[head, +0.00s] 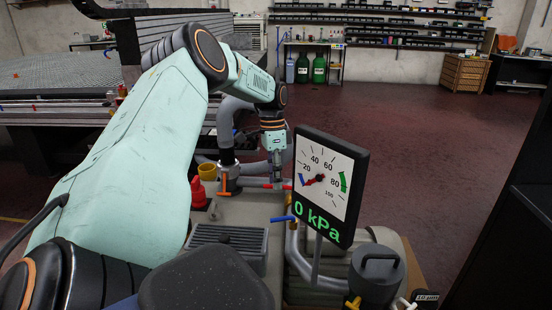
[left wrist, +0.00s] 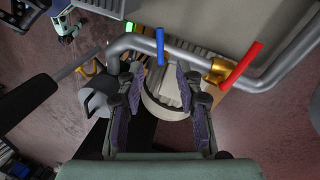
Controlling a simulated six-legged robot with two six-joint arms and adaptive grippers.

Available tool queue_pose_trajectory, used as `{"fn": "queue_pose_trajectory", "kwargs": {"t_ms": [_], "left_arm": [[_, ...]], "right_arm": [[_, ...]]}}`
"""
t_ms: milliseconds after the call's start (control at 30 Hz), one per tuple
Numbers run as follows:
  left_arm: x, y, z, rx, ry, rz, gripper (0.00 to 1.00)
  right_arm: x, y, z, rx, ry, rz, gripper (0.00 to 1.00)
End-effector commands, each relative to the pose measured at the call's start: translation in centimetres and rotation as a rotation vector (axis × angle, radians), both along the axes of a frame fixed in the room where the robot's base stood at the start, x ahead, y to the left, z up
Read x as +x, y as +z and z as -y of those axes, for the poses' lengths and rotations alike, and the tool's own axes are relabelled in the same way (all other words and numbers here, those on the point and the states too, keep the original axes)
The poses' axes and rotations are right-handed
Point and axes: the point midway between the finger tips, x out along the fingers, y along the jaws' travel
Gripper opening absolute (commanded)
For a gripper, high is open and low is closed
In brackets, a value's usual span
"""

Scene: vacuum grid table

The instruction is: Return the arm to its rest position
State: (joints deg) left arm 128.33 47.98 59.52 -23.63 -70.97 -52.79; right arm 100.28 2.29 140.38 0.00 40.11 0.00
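My left arm (head: 130,150) comes in from the left in the head view and bends over at the elbow. Its gripper (head: 277,178) points down over the pump unit, just left of the gauge. In the left wrist view the two fingers of my left gripper (left wrist: 157,78) stand wide apart with nothing held between them. Below them are a grey pipe (left wrist: 205,59), a blue lever (left wrist: 160,46) and a red lever (left wrist: 242,66). I cannot tell how far the fingertips are above these. My right gripper is in neither view.
The gauge panel (head: 328,190) reads 0 kPa and stands close to the gripper's right. The grid table (head: 60,75) lies behind at left. Open floor (head: 430,130) is at right.

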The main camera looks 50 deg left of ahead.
Motion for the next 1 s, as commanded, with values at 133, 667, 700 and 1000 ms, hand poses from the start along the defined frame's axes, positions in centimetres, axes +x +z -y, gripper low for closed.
{"fn": "queue_pose_trajectory", "kwargs": {"t_ms": [133,667,700,1000], "left_arm": [[0.1,1.0,-0.2,-0.001,0.000,0.000,0.36],[0.1,1.2,-0.2,0.000,0.000,-0.001,0.36],[0.1,1.2,-0.2,0.000,0.000,-0.001,0.36],[0.1,4.4,-0.2,0.000,0.000,0.000,0.36]], "right_arm": [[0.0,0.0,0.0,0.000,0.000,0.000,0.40],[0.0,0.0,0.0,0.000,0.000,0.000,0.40],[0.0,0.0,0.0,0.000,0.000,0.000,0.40],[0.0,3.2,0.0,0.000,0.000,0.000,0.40]]}}
